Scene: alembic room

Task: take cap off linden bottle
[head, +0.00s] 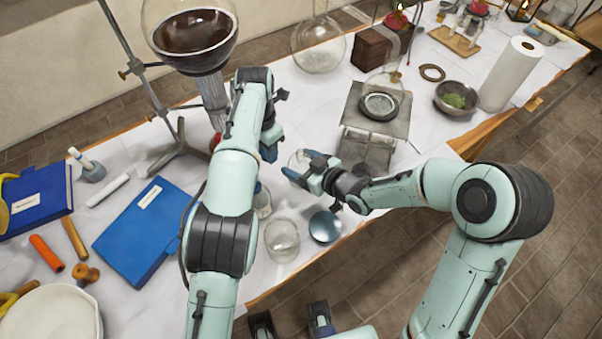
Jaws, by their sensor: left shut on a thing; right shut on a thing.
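My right gripper (301,166) is shut on a clear glass piece (297,160), seemingly a bottle, near the table's front edge. My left gripper (269,151) is just left of it, fingers pointing down and partly hidden by its own wrist. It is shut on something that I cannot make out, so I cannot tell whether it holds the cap. No linden label is readable. Another small glass vessel (263,202) is partly hidden behind my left forearm.
An empty glass beaker (282,240) and a blue-grey round dish (324,227) stand close to the grippers, by the front edge. A large flask of dark liquid (192,32) hangs on a stand at the back left. A burner stand (377,125) is to the right.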

